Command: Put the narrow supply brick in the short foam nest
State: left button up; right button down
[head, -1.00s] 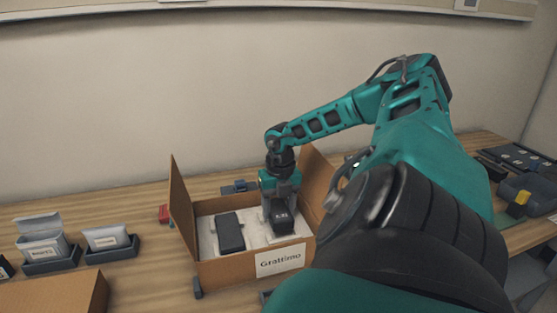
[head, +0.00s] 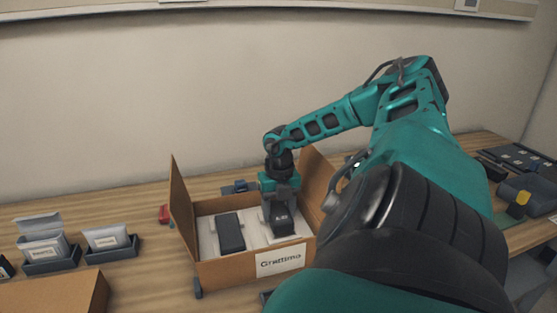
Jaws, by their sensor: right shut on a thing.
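An open cardboard box (head: 219,272) with white foam inside stands on the table, labelled on its front. A dark brick (head: 231,233) lies in the left part of the foam. My right gripper (head: 281,215) points down into the right part of the box, shut on a second dark brick (head: 284,227) with small pale marking. The gripper hides the top of this brick and much of the foam (head: 252,231) around it. I cannot tell whether the held brick touches the foam floor. My left gripper is not in view.
The box's side flaps (head: 183,204) stand up on both sides of my right gripper. Grey trays with white packets (head: 107,238) stand at the left. Another cardboard box (head: 50,296) is at the front left. A dark bin (head: 530,193) stands at the far right.

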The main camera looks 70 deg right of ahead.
jog(key=shift+f, duration=0.1)
jog(key=shift+f+b, duration=0.8)
jog(key=shift+f, duration=0.35)
jog(key=shift+c, duration=1.1)
grip_release()
notch_tip(320, 180, up, 3)
jog(key=p, duration=0.2)
jog(key=shift+p, duration=0.35)
jog(key=shift+r, duration=2.45)
